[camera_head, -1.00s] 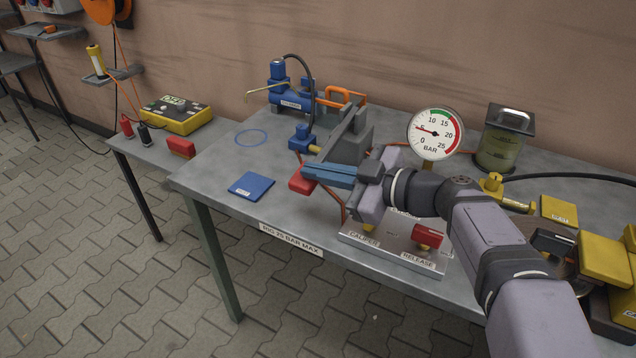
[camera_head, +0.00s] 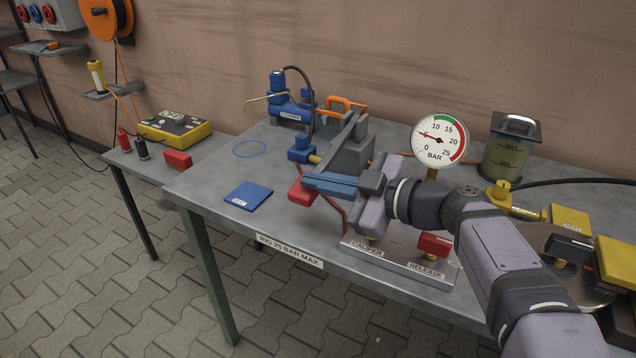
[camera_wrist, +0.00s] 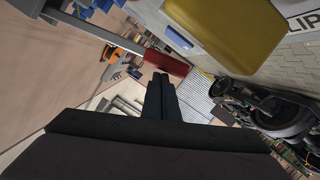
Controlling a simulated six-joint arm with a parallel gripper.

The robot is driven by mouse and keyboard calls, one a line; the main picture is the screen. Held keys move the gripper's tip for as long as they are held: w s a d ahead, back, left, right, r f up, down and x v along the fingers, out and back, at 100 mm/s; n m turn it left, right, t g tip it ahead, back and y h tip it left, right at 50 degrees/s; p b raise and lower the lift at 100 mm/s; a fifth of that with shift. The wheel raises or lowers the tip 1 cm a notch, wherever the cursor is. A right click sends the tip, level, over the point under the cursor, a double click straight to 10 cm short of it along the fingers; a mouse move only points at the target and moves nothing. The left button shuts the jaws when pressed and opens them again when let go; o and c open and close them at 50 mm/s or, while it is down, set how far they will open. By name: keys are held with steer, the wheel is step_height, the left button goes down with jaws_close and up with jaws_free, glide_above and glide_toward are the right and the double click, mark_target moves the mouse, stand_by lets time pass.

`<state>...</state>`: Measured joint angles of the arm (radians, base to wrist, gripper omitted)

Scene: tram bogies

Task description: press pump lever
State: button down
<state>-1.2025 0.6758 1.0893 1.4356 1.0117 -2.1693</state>
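The pump lever is a grey bar (camera_head: 337,138) slanting from the pump block down to a red handle (camera_head: 301,193) near the table's front.
A red release knob (camera_head: 434,244) stands on the labelled plate below my wrist. A blue pad (camera_head: 249,195) lies left of the lever. A fluid reservoir (camera_head: 510,150) and yellow fittings (camera_head: 515,201) are at right. The table's front left is mostly clear.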

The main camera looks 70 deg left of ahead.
steer(key=w+d+r+b, duration=0.1)
steer(key=w+d+r, duration=0.5)
steer(key=d, duration=0.2)
stand_by(0.4)
stand_by(0.5)
